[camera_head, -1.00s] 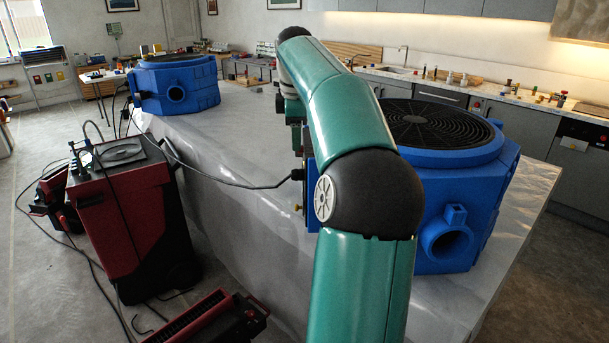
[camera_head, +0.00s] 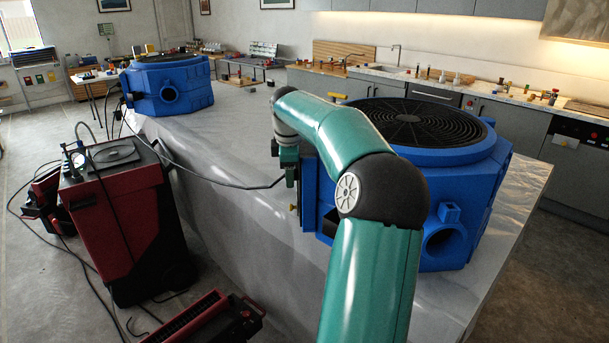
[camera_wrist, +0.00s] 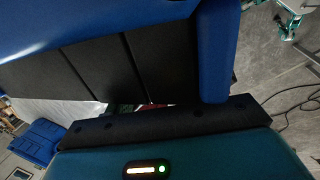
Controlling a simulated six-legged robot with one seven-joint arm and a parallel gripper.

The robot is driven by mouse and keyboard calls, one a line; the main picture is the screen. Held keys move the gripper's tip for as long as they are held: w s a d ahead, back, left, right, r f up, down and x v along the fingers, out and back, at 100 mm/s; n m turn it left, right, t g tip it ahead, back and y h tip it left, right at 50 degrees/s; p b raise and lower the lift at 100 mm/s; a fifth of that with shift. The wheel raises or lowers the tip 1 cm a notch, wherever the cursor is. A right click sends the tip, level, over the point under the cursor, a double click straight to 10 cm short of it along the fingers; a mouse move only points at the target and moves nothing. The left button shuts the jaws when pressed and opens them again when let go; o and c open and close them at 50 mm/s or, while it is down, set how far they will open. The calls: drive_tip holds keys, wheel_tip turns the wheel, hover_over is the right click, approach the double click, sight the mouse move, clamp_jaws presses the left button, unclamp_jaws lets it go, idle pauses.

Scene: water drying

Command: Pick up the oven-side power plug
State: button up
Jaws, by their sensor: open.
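A black cable crosses the grey covered platform in the head view and ends at the left side of the near blue fan unit (camera_head: 480,205). The power plug at that end cannot be made out, as my gripper covers that spot. My gripper (camera_head: 290,177) is open and points down at the cable end, close to the blue unit's left side. Whether it touches the plug cannot be told. In the wrist view, the blue unit (camera_wrist: 217,50) and dark panels fill much of the picture close up; no plug is clearly seen there.
A second blue fan unit (camera_head: 168,92) stands at the platform's far end. A red-and-black machine (camera_head: 125,225) with hoses stands on the floor at left, with loose cables around it. A red-and-black item (camera_head: 205,320) lies in front. The platform (camera_head: 235,125) is clear between the units.

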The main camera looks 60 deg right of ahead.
drive_tip(key=c, duration=1.1)
drive_tip(key=shift+r, duration=0.1)
